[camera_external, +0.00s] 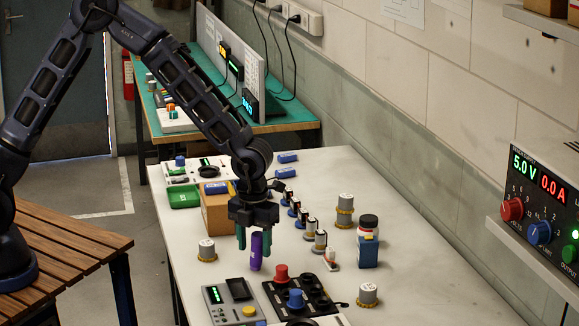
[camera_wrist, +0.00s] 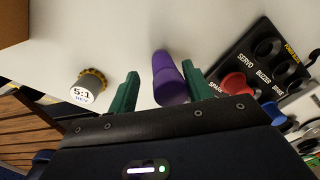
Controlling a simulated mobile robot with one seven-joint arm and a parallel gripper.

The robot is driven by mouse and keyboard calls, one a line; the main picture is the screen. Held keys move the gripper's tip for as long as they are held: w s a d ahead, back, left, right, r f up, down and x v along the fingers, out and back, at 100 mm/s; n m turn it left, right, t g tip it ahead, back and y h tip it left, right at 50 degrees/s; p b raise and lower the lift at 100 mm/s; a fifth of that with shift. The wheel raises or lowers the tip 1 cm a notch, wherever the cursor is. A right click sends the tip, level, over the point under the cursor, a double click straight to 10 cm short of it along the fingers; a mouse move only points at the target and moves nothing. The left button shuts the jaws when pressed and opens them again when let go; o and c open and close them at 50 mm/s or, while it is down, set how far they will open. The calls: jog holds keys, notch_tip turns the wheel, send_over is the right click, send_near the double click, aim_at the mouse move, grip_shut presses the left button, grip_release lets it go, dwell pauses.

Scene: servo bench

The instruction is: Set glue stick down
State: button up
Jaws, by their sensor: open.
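The purple glue stick (camera_external: 256,252) stands nearly upright, with a slight lean, at the white bench top, left of the black control panel. My gripper (camera_external: 254,249) is above the bench and pointing down, with its green fingers open on either side of the stick. In the wrist view the glue stick (camera_wrist: 166,75) is between the fingers of my gripper (camera_wrist: 160,68), closer to the right finger. A gap shows at the left finger. I cannot tell whether the right finger touches it.
A black panel (camera_external: 268,292) with red and blue knobs is just right of the stick. A 5:1 gear motor (camera_wrist: 82,95) stands to the left. A cardboard box (camera_external: 215,216) is behind my gripper. A row of small servos and a dark-capped bottle (camera_external: 368,243) stand farther right.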

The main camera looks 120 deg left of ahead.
notch_tip(320, 180, up, 9)
jog(key=shift+r, duration=0.1)
jog(key=shift+d+r, duration=0.15)
jog(key=shift+r, duration=0.55)
jog(key=s+d+r+n+t+y, duration=0.1)
jog(key=s+d+r+n, duration=0.35)
jog(key=d+r, duration=0.55)
jog(key=s+d+r+n+t+y, duration=0.1)
jog(key=s+d+r+n, duration=0.4)
jog(key=d, duration=0.9)
jog(key=s+d+r+n+t+h, duration=0.1)
jog(key=s+d+n, duration=0.3)
jog(key=s, duration=0.6)
jog(key=s+d+r+n+t+h, duration=0.1)
jog(key=s+d+n, duration=0.3)
jog(key=s+d, duration=0.4)
jog(key=s+r, duration=0.1)
jog(key=s, duration=0.2)
jog(key=shift+d+r+t, duration=0.3)
jog(key=shift+d, duration=0.1)
